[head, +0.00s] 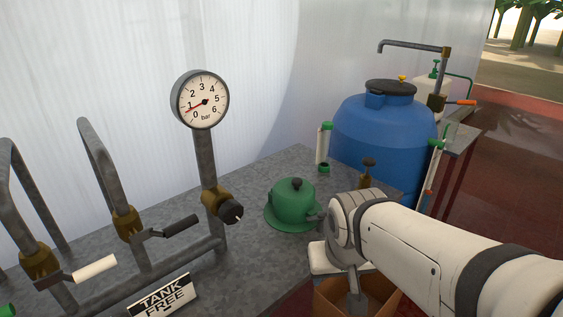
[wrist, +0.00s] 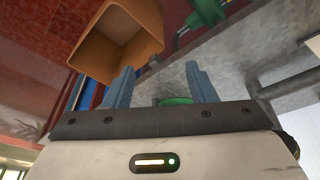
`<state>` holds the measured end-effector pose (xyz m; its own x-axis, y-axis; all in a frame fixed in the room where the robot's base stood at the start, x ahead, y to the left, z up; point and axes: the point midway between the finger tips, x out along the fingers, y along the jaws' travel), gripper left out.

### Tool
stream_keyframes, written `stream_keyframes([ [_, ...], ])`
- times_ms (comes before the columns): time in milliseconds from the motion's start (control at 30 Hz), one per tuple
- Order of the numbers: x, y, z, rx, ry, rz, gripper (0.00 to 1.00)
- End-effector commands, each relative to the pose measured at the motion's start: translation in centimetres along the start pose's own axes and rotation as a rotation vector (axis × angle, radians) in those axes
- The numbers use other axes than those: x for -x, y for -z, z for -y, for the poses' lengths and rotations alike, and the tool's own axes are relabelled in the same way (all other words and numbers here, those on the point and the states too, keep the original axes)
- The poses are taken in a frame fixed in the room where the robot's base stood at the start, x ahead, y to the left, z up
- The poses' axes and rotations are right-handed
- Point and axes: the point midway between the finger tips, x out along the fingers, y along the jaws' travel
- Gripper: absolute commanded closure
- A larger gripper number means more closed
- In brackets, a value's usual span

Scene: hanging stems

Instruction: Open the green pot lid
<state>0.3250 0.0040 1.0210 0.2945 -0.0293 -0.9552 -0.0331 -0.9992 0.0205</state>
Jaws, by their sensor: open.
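The green pot (head: 290,219) stands on the grey bench in the head view, with a wide green rim around its foot. Its domed green lid (head: 281,196) has a dark knob on top and looks seated. My gripper (wrist: 160,69) is open, with two blue-grey fingers apart in the wrist view and nothing held. A strip of green (wrist: 175,101) shows low between the fingers; I cannot tell whether it is the pot or its lid. In the head view my wrist is just right of the pot and hides most of the gripper.
An orange-brown box (head: 334,298) is below my wrist and also shows in the wrist view (wrist: 115,40). A blue barrel (head: 382,132) stands behind. A pressure gauge (head: 203,98), pipes with valve handles and a "TANK FREE" sign (head: 163,296) are left. Bare bench lies left of the pot.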

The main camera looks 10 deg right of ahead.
Motion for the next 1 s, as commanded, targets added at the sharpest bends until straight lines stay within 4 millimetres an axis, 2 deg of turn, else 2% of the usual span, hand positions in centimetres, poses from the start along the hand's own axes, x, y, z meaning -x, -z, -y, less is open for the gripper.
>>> stream_keyframes([
  [33,-1.6,1.2,0.2,0.01,-0.01,-0.046,0.49],
  [167,-5.0,6.8,-1.0,0.003,-0.046,-0.251,0.49],
  [200,-6.0,8.7,-1.3,0.004,-0.053,-0.326,0.49],
  [300,-8.1,13.5,-1.8,0.017,-0.049,-0.513,0.49],
  [400,-10.2,16.9,-1.4,0.066,-0.005,-0.642,0.49],
  [500,-10.7,21.2,-2.1,0.06,-0.002,-0.88,0.49],
  [600,-11.4,23.6,-1.2,0.092,0.073,-1.027,0.49],
  [700,-11.7,25.0,-0.4,0.118,0.143,-1.139,0.49],
  [1000,-11.7,26.8,0.9,0.152,0.244,-1.267,0.49],
])
